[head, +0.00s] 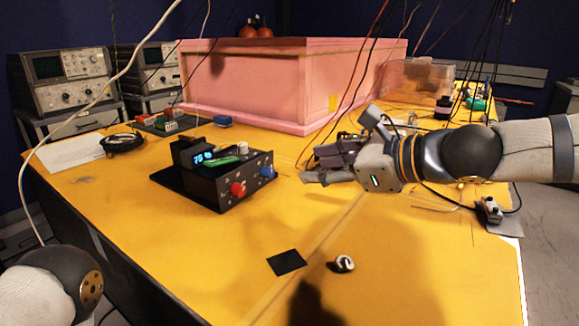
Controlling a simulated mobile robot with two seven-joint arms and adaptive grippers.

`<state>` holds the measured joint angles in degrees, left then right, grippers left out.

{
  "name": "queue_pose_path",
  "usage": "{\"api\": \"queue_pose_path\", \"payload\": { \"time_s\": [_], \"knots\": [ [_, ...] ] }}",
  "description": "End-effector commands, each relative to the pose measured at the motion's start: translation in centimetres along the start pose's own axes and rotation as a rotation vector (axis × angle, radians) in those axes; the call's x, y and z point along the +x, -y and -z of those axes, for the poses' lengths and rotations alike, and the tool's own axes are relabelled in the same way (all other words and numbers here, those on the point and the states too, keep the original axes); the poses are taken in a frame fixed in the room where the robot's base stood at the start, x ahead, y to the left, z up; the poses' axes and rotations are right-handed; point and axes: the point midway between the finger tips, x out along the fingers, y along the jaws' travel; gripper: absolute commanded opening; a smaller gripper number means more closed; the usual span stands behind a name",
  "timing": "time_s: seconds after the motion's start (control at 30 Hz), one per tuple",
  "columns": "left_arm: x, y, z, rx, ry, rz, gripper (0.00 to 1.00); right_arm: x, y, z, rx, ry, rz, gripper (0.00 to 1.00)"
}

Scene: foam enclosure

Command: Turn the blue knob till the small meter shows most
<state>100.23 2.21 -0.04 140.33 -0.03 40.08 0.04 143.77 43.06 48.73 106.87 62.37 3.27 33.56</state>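A black box (222,190) stands on the yellow table, with a red knob (238,188) and a blue knob (268,172) on its front face. A small meter (202,157) on the box has a lit cyan display that seems to read 70, but the digits are small. My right gripper (306,174) points left, a little to the right of the blue knob with a gap between them. It is seen from the side, so its finger opening is unclear. My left arm shows at the lower left; its gripper is out of view.
A pink foam enclosure (260,85) stands behind the box, with wires hanging over it. A black square (286,262) and a small round part (342,264) lie at the front. Oscilloscopes (62,68) stand at the left. The table around them is mostly clear.

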Motion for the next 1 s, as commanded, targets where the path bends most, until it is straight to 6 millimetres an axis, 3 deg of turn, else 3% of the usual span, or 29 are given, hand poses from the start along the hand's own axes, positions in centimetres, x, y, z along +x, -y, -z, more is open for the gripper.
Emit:
{"api": "queue_pose_path", "payload": {
  "time_s": [0.07, 0.33, 0.5, 0.77, 0.93, 1.0],
  "knots": [
    [1.4, 0.1, -0.8, 0.000, 0.039, 0.002, 0.40, 2.6, -0.3, 1.3, 0.012, -0.012, -0.009, 0.40],
    [2.8, 0.1, -1.5, 0.001, 0.074, 0.004, 0.40, 8.9, -0.3, 0.9, 0.008, -0.008, -0.006, 0.40],
    [2.9, 0.1, -1.5, 0.002, 0.074, 0.004, 0.40, 10.6, -0.2, 0.6, 0.005, -0.006, -0.003, 0.40],
    [2.8, 0.1, -1.5, 0.002, 0.073, 0.004, 0.40, 10.8, -0.1, 0.5, 0.005, -0.004, -0.002, 0.40],
    [2.8, 0.1, -1.5, 0.002, 0.073, 0.004, 0.40, 10.8, -0.1, 0.5, 0.005, -0.004, -0.002, 0.06],
    [2.8, 0.1, -1.5, 0.002, 0.073, 0.004, 0.40, 10.8, -0.1, 0.5, 0.005, -0.004, -0.002, 0.00]
  ]
}}
